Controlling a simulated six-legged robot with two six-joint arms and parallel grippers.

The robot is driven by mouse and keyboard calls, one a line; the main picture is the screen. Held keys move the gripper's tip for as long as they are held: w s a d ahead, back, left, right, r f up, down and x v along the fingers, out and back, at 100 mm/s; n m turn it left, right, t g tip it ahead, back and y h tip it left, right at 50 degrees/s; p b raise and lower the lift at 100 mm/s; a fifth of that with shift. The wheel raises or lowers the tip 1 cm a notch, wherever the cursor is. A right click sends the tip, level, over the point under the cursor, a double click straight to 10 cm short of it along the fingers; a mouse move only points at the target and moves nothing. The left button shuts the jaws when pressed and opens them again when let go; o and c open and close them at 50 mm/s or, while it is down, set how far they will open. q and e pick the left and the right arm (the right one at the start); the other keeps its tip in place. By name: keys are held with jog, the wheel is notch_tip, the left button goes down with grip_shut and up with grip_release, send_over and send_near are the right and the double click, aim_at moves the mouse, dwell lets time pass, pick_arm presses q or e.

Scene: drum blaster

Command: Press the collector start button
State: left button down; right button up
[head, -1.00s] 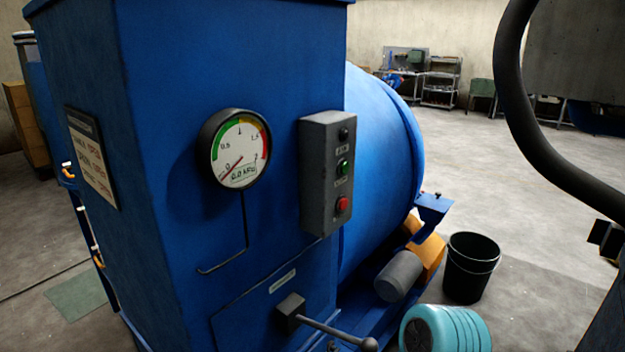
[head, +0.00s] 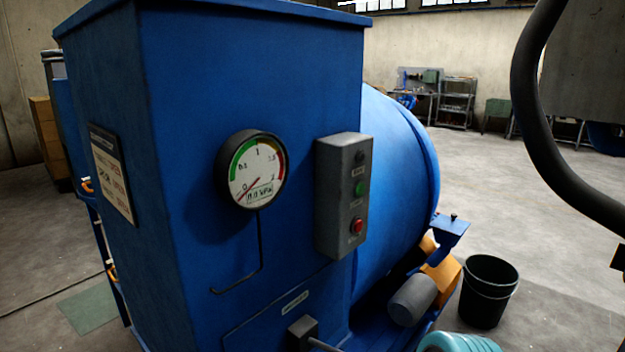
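A grey control box (head: 343,196) is fixed to the front of a tall blue cabinet (head: 180,110). It carries a dark round lamp or knob (head: 360,157) at the top, a green button (head: 360,188) in the middle and a red button (head: 357,226) below. The small labels on the box are too blurred to read. Neither of my grippers shows in the head view.
A large blue drum (head: 395,170) stands behind the cabinet. A black bucket (head: 487,291) and a teal ribbed object (head: 455,342) are on the floor at lower right. A thick dark hose (head: 545,130) curves down the right side. Open floor lies beyond.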

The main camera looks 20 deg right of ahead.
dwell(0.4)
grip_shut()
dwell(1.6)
